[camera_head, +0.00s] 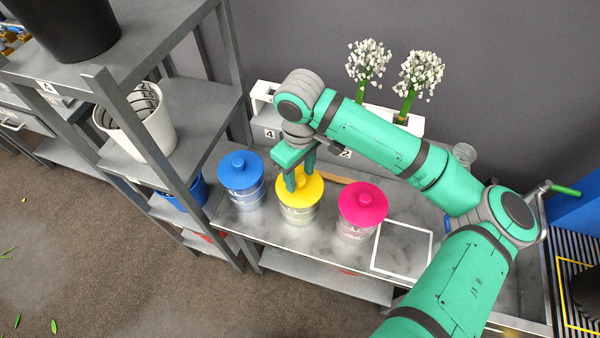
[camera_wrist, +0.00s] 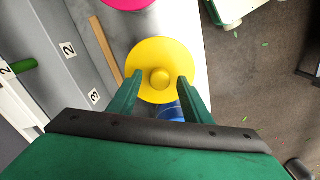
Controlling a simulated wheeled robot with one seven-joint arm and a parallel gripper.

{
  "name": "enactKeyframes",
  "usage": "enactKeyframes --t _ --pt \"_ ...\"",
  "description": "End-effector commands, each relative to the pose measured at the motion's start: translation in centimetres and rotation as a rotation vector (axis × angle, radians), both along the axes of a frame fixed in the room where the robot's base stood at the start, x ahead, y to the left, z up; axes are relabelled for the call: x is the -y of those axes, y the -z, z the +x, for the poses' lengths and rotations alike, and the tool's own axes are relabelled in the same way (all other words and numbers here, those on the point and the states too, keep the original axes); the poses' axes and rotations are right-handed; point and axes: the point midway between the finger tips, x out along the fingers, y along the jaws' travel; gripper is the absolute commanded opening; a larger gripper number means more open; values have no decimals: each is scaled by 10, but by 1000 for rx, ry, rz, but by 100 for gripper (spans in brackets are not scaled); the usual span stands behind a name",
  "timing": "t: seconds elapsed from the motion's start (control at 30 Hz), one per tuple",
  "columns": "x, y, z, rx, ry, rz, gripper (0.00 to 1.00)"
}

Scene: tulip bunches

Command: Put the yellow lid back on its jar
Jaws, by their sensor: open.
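The yellow lid (camera_head: 312,190) sits on top of its clear jar (camera_head: 299,215), looking level, between the blue-lidded and pink-lidded jars. My gripper (camera_head: 298,181) points down just above the lid, its fingers around the knob area. In the wrist view the yellow lid (camera_wrist: 160,52) shows from above with its round knob (camera_wrist: 160,78). My gripper (camera_wrist: 157,92) has its fingers apart on either side of the knob, with gaps on both sides. The lid hides the jar's rim and most of the jar from the wrist view.
The blue-lidded jar (camera_head: 240,172) stands to the left and the pink-lidded jar (camera_head: 362,205) to the right. A white square outline (camera_head: 403,274) marks bare counter farther right. A wooden strip (camera_wrist: 103,48) lies behind the jars. Metal shelving (camera_head: 195,110) stands at left.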

Motion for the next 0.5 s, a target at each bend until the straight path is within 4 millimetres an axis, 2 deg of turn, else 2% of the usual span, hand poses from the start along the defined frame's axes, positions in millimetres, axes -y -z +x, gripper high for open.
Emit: enactKeyframes --t 0.17,0.5 --pt "0 -15 1 2 0 -1 45" --pt "1 -77 1 4 1 -2 45"
